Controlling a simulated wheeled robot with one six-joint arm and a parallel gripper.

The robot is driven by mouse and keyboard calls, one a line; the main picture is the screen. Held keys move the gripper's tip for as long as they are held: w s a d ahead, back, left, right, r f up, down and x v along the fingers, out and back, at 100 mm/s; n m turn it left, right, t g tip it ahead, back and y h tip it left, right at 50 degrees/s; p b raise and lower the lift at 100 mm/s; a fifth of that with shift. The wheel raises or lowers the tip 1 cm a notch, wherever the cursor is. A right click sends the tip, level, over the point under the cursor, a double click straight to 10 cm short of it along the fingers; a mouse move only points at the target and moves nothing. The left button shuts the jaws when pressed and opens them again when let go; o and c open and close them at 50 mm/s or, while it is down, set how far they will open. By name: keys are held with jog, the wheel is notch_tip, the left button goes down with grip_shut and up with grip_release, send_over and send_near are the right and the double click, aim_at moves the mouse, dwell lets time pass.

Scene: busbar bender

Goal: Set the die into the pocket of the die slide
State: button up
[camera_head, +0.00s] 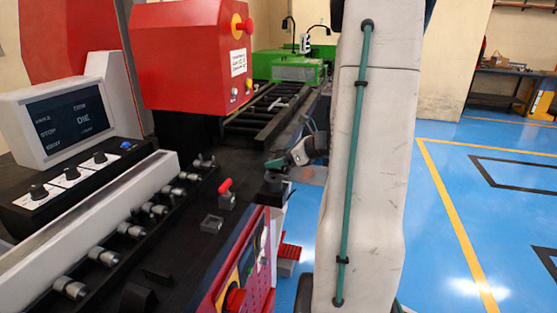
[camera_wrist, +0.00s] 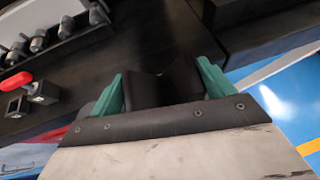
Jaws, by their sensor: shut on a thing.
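My gripper (camera_wrist: 162,88) is shut on a black die (camera_wrist: 160,90), which sits between its two green fingers in the wrist view. The die has a V-shaped notch in its upper edge. In the head view my gripper (camera_head: 280,163) is over the right edge of the black machine bed, with the dark die (camera_head: 273,184) at its tip. I cannot tell whether the die touches the bed. The die slide and its pocket cannot be made out with certainty. A small grey block with a recess (camera_head: 212,224) stands on the bed, left of and nearer than my gripper.
A red-handled clamp (camera_head: 226,193) stands on the bed left of the die. A row of metal knobs (camera_head: 130,230) lines the bed's left side. A red control box (camera_head: 190,55) overhangs the back. A red-framed panel (camera_head: 243,275) is at the front edge. Blue floor lies right.

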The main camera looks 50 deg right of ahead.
jog(key=o, duration=2)
jog(key=shift+s+d+f, duration=0.1)
jog(key=shift+s+f, duration=0.05)
jog(key=shift+f, duration=0.35)
jog(key=shift+r, duration=0.1)
